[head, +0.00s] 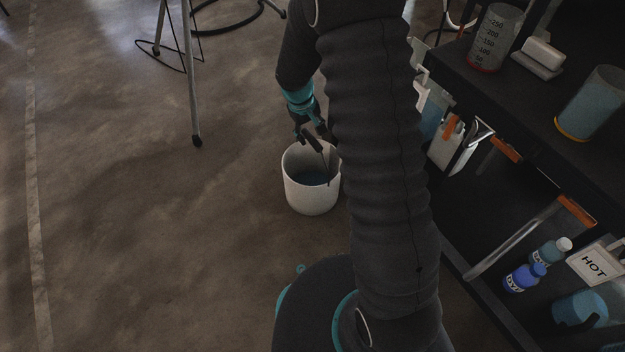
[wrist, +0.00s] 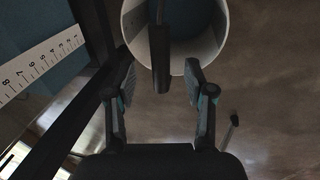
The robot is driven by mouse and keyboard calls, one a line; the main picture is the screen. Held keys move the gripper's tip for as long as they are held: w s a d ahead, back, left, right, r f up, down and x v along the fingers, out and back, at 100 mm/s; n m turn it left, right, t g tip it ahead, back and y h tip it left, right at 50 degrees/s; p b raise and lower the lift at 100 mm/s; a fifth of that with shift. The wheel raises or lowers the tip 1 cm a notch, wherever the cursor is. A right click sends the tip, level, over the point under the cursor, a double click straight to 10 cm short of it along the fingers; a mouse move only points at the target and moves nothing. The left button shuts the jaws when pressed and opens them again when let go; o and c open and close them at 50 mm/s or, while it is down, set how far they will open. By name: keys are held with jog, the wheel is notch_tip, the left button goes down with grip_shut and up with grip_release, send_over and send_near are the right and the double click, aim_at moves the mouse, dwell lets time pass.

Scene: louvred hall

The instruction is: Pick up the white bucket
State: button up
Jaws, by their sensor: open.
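The white bucket (head: 312,199) stands upright on the brown floor, just left of my arm in the head view. Its inside looks blue-grey, and a dark bar-like handle crosses above its opening. In the wrist view the bucket's rim (wrist: 216,50) shows at the top, with the dark handle grip (wrist: 160,60) hanging down in front. My gripper (wrist: 161,85) is open, with one finger on each side of the handle grip's lower end. I cannot tell whether either finger touches it. In the head view my gripper (head: 312,133) is above the bucket's rim, partly hidden by my arm.
A dark shelf unit (head: 480,92) stands close on the right, with a beaker (head: 494,40), a blue bottle (head: 524,277) and a HOT sign (head: 597,263). Metal stand legs (head: 189,80) reach the floor behind the bucket. The floor at left is clear.

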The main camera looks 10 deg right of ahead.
aim_at(312, 139)
jog(key=shift+w+d+f+b, duration=0.15)
jog(key=shift+d+f+b, duration=0.1)
jog(key=shift+f, duration=1.05)
jog(key=shift+w+d+f+b, duration=0.1)
jog(key=shift+d+f, duration=0.1)
jog(key=shift+f, duration=1.05)
grip_shut()
